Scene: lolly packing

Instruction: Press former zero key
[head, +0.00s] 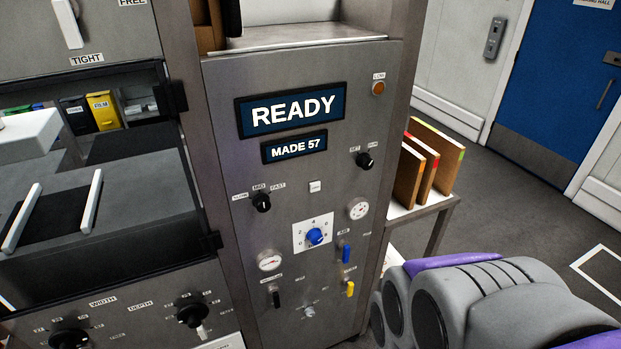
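A steel control panel (345,240) stands in the middle of the head view. Its upper display (292,110) reads READY and the smaller display (294,147) below it reads MADE 57. A small square white key (315,186) sits below the displays, between two black knobs; its lettering is too small to read. No key in view is readably marked zero. My arm's grey and purple links show at the lower right, apart from the white key in the picture. My gripper is out of view.
A blue dial knob (315,236), black selector knobs (261,202), gauges (270,261) and small blue and yellow levers crowd the panel. A machine bay (150,225) lies left, with WIDTH and DEPTH knobs below. A side table with boards (437,165) stands right. Floor shows beyond it.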

